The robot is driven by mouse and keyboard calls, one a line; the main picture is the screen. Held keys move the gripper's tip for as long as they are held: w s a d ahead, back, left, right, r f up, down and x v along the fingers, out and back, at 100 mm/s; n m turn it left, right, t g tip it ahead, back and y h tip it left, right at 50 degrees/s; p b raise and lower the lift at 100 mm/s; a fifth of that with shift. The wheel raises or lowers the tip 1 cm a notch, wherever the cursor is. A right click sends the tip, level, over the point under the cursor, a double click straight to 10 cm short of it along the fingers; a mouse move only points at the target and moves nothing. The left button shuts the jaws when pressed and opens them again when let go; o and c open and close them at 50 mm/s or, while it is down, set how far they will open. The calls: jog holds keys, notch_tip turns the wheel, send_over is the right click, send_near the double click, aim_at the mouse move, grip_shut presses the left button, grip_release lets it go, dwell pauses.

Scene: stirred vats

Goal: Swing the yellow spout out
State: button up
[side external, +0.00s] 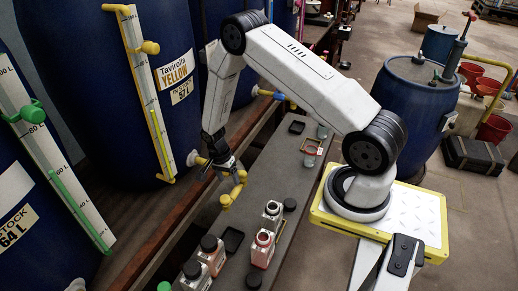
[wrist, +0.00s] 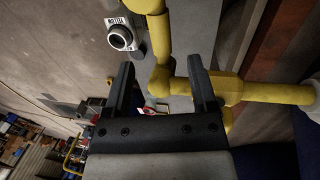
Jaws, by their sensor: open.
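The yellow spout (side external: 232,194) comes off the lower part of the blue vat (side external: 100,60) labelled Yellow and reaches over the grey bench. In the wrist view the spout (wrist: 161,45) shows as a yellow pipe with an elbow, and one arm runs off to the right. My gripper (side external: 226,170) is at the spout. In the wrist view my gripper (wrist: 160,63) is open, with one dark finger on each side of the pipe. I cannot tell whether either finger touches it. Part of the spout's root is hidden behind my gripper in the side view.
Open bottles (side external: 272,213) and (side external: 262,248) and capped bottles (side external: 212,250) stand on the grey bench (side external: 262,180) near the spout. A white bottle (wrist: 121,36) is close to the pipe in the wrist view. A wooden ledge (side external: 165,222) runs along the vats.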

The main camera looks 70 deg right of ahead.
aim_at(233, 192)
jog(key=shift+s+f, duration=0.25)
jog(key=shift+f, duration=0.85)
jog(key=shift+s+f, duration=0.2)
jog(key=shift+f, duration=0.95)
jog(key=shift+s+f, duration=0.25)
jog(key=shift+f, duration=0.85)
jog(key=shift+c, duration=0.2)
grip_shut()
